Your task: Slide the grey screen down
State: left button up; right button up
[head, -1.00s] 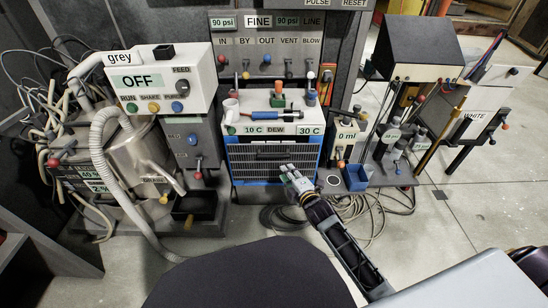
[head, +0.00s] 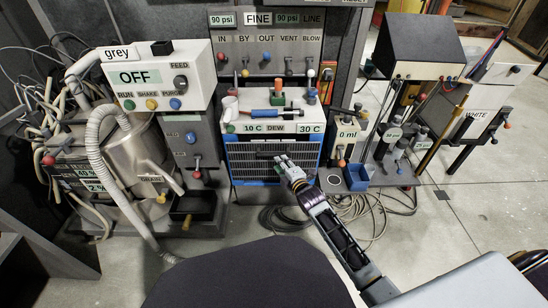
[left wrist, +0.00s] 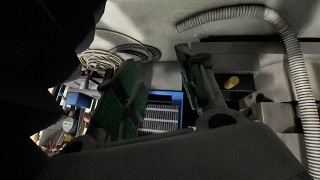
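The grey screen (head: 245,150), a dark slatted panel, sits in the blue frame (head: 231,178) on the front of the box labelled DEW. Paler slats show below its upper dark part.
A grey hose (head: 97,165) and a metal drum (head: 135,155) stand left of the box. A small blue bin (head: 356,178) and several bottles are to its right. Coiled cables (head: 285,217) lie on the floor below. Open floor (head: 490,205) lies at right.

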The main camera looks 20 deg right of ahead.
aim_at(274, 156)
jog(key=b+x, duration=0.3)
jog(key=x, duration=0.4)
jog(key=shift+w+f, duration=0.1)
jog(key=shift+w, duration=0.5)
pick_arm(q)
jog(key=f, duration=0.3)
jog(key=shift+w+d+f+h, duration=0.1)
jog(key=shift+d+f+h, duration=0.1)
jog(key=shift+d+h, duration=0.15)
pick_arm(e)
jog(key=shift+c, duration=0.2)
jog(key=c, duration=0.5)
pick_arm(q)
jog(key=shift+w+r, duration=0.4)
jog(key=shift+w, duration=0.15)
pick_arm(e)
grip_shut()
